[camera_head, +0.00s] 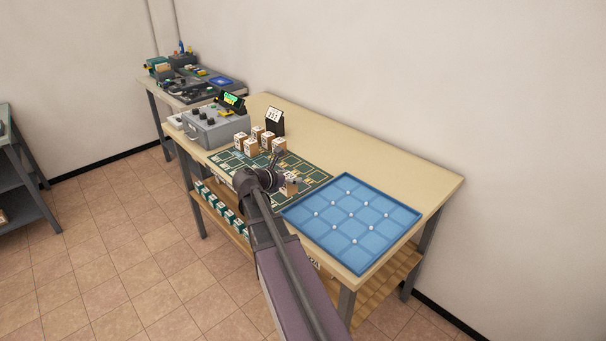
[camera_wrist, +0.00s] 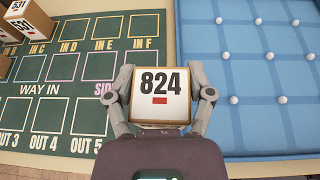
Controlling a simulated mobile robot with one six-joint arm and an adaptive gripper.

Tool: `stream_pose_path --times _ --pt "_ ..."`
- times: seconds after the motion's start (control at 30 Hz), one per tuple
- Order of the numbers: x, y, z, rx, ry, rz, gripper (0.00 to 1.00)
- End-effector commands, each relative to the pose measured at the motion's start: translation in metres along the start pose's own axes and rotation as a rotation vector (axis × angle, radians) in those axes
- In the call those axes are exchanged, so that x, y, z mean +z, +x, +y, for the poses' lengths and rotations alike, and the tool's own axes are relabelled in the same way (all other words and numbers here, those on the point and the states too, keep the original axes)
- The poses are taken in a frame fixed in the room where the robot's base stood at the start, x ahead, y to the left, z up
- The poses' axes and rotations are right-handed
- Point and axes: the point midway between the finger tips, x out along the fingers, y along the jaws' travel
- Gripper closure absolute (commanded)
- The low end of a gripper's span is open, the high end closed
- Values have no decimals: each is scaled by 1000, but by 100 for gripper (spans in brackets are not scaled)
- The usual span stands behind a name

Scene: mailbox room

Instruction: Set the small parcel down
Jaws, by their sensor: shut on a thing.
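The small parcel (camera_wrist: 160,95) is a cardboard box with a white top label reading 824 and a red mark. My gripper (camera_wrist: 160,92) is shut on it, one finger at each side, in the wrist view. In the head view the parcel (camera_head: 289,185) shows partly behind my gripper (camera_head: 285,178), over the right part of the green mat (camera_head: 311,177). In the wrist view the parcel covers the mat's right edge, beside the blue tray. I cannot tell whether it touches the mat.
The blue gridded tray (camera_head: 352,218) with white knobs lies right of the mat and looks empty. Several parcels (camera_head: 252,146) stand at the mat's far left, by a black sign reading 257 (camera_head: 275,122). The table's back right (camera_head: 370,160) is clear.

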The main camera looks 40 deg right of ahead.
Motion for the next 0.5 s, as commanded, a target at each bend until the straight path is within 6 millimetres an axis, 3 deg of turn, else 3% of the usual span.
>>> stream_pose_path --times 0.3,0.5 --pt "16 56 26 -1 0 -1 84" --pt "24 82 36 0 -1 -1 84"
